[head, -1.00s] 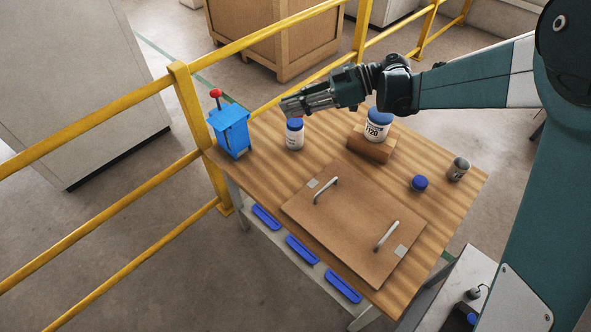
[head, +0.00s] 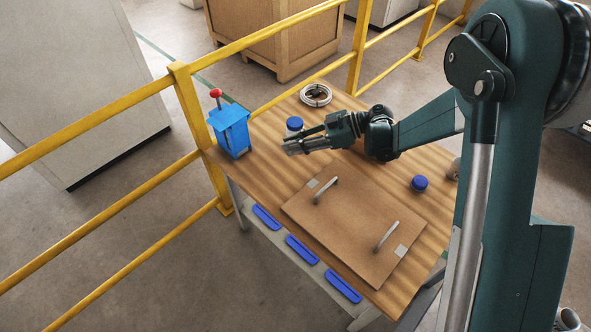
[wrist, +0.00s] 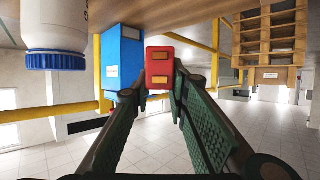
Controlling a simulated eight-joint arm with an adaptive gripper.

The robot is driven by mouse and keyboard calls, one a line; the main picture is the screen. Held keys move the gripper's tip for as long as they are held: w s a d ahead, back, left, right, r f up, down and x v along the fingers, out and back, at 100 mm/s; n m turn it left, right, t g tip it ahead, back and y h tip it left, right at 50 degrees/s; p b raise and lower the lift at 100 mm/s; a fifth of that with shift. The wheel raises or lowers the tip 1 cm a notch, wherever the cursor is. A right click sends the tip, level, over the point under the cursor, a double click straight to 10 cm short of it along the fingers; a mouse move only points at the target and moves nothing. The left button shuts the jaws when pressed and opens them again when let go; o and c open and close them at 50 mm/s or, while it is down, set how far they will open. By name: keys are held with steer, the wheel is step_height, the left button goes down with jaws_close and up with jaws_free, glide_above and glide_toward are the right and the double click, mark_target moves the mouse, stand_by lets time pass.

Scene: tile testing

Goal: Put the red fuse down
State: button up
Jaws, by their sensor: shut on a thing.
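The red fuse (wrist: 160,67) shows in the wrist view as a small red block with yellowish bands, at the tips of my gripper (wrist: 172,86). The gripper is shut on it. In the head view my gripper (head: 294,146) is over the wooden table (head: 262,148), just in front of the white jar with a blue lid. The fuse cannot be made out in the head view. The wrist picture has the tabletop along its upper edge, and I cannot tell whether the fuse touches it.
A blue box with a red-knobbed lever (head: 232,132) stands at the table's left. The blue-lidded jar (head: 294,125) is close behind my gripper. A brown board with two handles (head: 352,225), a blue cap (head: 419,183) and a cable coil (head: 316,95) lie on the table. A yellow railing (head: 190,110) runs behind.

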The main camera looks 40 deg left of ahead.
steer(key=shift+f, duration=0.15)
steer(key=shift+f+b, duration=0.85)
steer(key=shift+f, duration=2.1)
steer(key=shift+f+b, duration=0.55)
steer(key=shift+f, duration=1.35)
steer(key=shift+f, duration=0.1)
steer(key=o, duration=0.9)
